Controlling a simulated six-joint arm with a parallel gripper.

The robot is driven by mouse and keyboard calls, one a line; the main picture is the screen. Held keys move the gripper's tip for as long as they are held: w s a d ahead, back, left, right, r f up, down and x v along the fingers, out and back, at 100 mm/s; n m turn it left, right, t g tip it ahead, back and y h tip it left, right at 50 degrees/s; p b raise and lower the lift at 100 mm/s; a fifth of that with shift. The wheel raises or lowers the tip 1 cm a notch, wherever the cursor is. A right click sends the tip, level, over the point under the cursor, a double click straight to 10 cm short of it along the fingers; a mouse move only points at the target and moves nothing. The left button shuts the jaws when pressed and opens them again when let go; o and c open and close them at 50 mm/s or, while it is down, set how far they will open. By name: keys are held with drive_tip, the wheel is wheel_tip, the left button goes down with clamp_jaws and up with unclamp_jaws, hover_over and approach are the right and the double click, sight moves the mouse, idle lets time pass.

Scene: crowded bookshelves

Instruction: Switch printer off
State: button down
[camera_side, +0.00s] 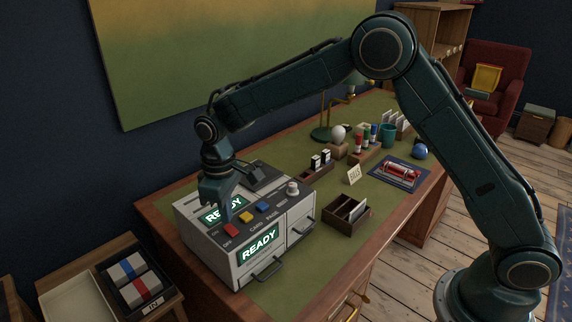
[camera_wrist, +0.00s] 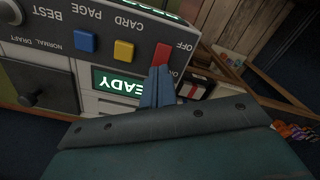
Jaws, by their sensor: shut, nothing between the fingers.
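The grey printer (camera_side: 217,245) stands at the desk's near left corner. Its green displays, one on top and one on the front (camera_side: 258,243), are lit; the front one reads READY. A red button (camera_side: 231,230) labelled OFF sits at the left end of the top row. The yellow button (camera_side: 246,217) is labelled CARD and the blue button (camera_side: 262,207) PAGE. My gripper (camera_side: 228,213) is shut and empty, pointing down at the red button. In the wrist view its fingertips (camera_wrist: 161,70) overlap the red button (camera_wrist: 162,54); I cannot tell whether they touch it.
A white knob (camera_side: 293,187) stands at the right of the printer's top. A dark open card box (camera_side: 347,215) is right of the printer. A side table with a dark tray (camera_side: 133,284) stands to the left. Green desk surface (camera_side: 298,277) is clear in front of the printer.

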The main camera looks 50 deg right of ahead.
sight(228, 227)
drive_tip(key=shift+f, duration=1.25)
idle(1.1)
drive_tip(key=shift+r, duration=0.1)
drive_tip(key=shift+r, duration=3.45)
